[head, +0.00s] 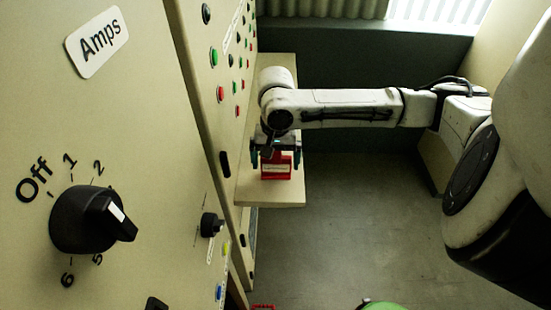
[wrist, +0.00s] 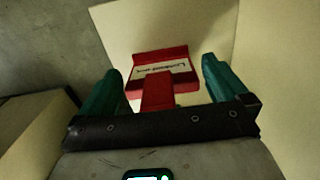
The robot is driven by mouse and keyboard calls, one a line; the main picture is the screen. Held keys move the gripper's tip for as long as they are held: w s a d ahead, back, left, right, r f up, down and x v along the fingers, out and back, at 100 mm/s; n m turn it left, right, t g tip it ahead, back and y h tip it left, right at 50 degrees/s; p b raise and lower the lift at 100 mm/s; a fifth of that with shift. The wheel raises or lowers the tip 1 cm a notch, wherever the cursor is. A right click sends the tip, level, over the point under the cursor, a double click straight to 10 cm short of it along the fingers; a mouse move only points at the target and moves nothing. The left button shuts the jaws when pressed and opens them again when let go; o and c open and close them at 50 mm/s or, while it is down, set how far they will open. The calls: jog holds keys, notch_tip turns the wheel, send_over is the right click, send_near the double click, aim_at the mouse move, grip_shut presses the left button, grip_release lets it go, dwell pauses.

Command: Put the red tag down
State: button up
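The red tag (head: 276,165) is a red block-like piece with a white lettered label. In the head view it is at the shelf (head: 268,196) beside the control panel, below my wrist. In the wrist view the red tag (wrist: 160,78) shows label and stem between the two green fingers. My gripper (head: 269,158) points down over the shelf. Its fingers, also in the wrist view (wrist: 160,70), stand wide apart with gaps on both sides of the tag's stem. The tag looks to rest on the shelf, but its lower contact is partly hidden.
The tall beige panel (head: 130,140) with a black knob (head: 92,220) and several coloured buttons fills the left side, close beside the gripper. A green rounded object (head: 384,305) is at the bottom edge. The grey floor (head: 370,220) right of the shelf is clear.

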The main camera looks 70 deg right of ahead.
notch_tip(320, 180, up, 12)
jog(key=shift+d+r, duration=0.15)
dwell(0.5)
